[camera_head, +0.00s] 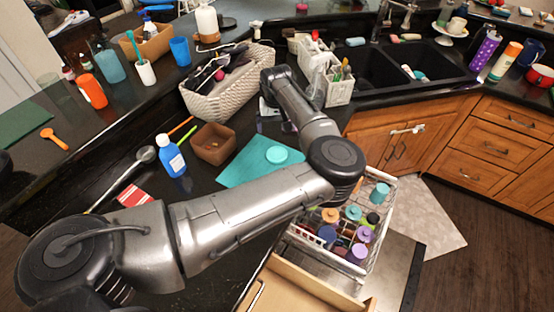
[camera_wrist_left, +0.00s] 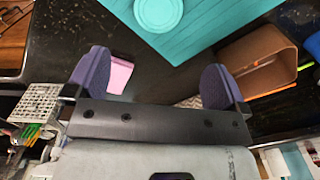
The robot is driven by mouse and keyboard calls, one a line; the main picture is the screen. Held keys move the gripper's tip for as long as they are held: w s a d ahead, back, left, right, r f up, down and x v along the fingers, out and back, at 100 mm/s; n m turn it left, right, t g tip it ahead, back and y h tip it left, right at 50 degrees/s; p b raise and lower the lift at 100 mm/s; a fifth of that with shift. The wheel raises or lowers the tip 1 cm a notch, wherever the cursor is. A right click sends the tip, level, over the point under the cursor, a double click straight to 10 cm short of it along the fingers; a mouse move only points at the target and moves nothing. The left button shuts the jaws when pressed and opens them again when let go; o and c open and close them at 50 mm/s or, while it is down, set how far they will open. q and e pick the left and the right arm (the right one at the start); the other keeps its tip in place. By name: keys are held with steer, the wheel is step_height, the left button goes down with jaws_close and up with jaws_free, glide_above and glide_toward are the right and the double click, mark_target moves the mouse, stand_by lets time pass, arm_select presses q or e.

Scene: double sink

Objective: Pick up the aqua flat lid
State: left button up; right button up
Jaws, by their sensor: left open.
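The aqua flat lid (camera_head: 276,154) is a small round disc lying on a larger teal mat (camera_head: 236,174) on the dark counter. It also shows in the left wrist view (camera_wrist_left: 158,12), cut by the top edge. My left gripper (camera_wrist_left: 155,78) is open, with its two purple-padded fingers wide apart and nothing held between them. The lid lies beyond the fingertips, apart from them. A pink item shows behind one finger. In the head view my left arm bends over the counter and mostly hides the gripper. My right gripper is not in view.
A brown square container (camera_head: 213,143) stands left of the mat, with a blue bottle (camera_head: 172,157) beside it. A woven basket (camera_head: 224,90) and a white caddy (camera_head: 331,82) stand behind. A rack of cups (camera_head: 378,231) is at front right. The double sink (camera_head: 390,68) is back right.

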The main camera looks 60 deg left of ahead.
mark_target(277, 153)
arm_select(q)
step_height(277, 153, down, 13)
steer(key=shift+w+f+b, duration=0.15)
steer(key=shift+f+b, duration=0.05)
steer(key=shift+b, duration=0.45)
steer(key=shift+c, duration=0.5)
steer(key=c, duration=0.7)
